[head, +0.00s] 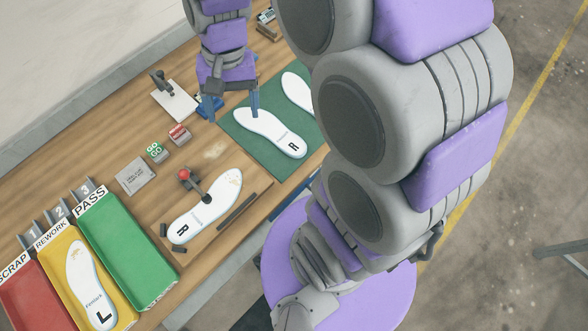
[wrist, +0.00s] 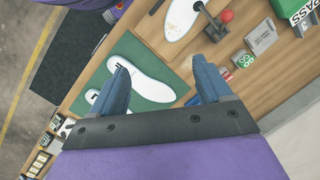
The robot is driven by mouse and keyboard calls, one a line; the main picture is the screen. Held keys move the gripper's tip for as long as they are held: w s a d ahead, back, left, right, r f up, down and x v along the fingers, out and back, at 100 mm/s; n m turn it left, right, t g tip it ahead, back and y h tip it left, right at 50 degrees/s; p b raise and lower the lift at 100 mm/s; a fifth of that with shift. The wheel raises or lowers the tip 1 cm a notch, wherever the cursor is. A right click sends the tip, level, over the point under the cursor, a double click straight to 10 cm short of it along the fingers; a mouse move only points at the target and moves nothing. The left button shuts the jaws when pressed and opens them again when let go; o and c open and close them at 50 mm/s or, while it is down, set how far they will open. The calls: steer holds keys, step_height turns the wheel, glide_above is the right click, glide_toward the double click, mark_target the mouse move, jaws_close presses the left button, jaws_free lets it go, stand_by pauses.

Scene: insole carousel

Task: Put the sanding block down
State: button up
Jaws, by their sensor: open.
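My gripper (head: 232,117) is open, its two blue fingers pointing down over the left edge of the green mat. Nothing shows between the fingers in the wrist view (wrist: 163,76). A small blue block (head: 207,104) lies on the bench beside the left finger, which partly hides it; it may be the sanding block, but I cannot tell for sure. In the wrist view, a bit of blue (wrist: 194,101) shows close by the right finger.
The green mat (head: 238,138) holds white insoles (head: 268,131). A fixture with a red-knobbed clamp (head: 185,175) holds another insole. Small red (head: 179,134) and green (head: 156,152) blocks and a grey plate (head: 135,175) lie left. Red, yellow and green trays (head: 125,250) stand front left.

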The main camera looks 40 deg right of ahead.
steer(key=s+d+f+n+h, duration=0.1)
steer(key=s+n, duration=0.1)
steer(key=s, duration=0.7)
steer(key=s+d+n+h, duration=0.1)
steer(key=s+n, duration=0.1)
steer(key=s, duration=0.7)
steer(key=shift+d+f+n, duration=0.25)
steer(key=shift+f+n, duration=0.1)
steer(key=shift+n, duration=0.05)
steer(key=shift+s+a, duration=0.1)
steer(key=shift+a, duration=0.25)
steer(key=shift+d, duration=0.2)
